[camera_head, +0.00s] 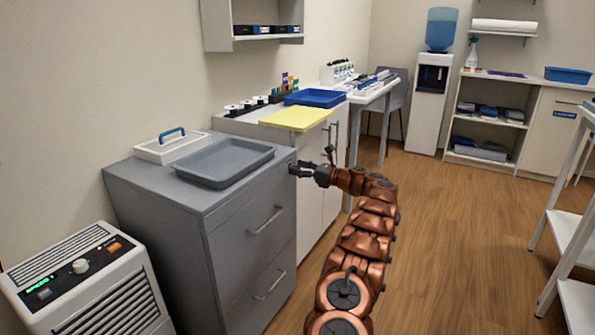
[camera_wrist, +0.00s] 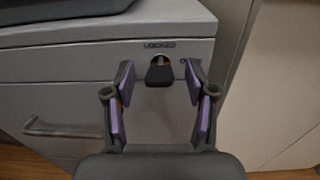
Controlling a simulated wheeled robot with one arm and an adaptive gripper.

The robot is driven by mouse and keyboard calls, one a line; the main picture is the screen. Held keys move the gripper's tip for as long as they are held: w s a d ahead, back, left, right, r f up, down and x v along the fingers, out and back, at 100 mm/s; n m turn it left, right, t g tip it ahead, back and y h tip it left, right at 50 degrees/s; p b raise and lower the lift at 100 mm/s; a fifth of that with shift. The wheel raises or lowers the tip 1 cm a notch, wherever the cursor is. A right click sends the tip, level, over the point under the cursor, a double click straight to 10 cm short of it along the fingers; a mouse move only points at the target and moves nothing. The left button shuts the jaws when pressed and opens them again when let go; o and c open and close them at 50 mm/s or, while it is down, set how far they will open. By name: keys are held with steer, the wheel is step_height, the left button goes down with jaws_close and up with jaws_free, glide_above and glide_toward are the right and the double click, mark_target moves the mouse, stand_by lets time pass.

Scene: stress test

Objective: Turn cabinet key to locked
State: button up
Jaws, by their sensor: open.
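The grey cabinet (camera_head: 250,235) stands left of centre, and its front also fills much of the wrist view (camera_wrist: 65,95). A dark key (camera_wrist: 159,73) sits in a lock at the top right of the cabinet front, below a small label (camera_wrist: 159,44) too blurred to read fully. My gripper (camera_wrist: 158,72) is open, with one finger on each side of the key. I see no contact between the fingers and the key.
A grey tray (camera_head: 225,162) and a white caddy with blue handle (camera_head: 172,147) lie on the cabinet top. A white cabinet (camera_head: 310,180) adjoins at right. A white heater-like unit (camera_head: 85,285) stands at left. Open floor lies right.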

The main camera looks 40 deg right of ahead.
steer(key=shift+w+a, duration=0.15)
steer(key=shift+w, duration=0.2)
jaws_close()
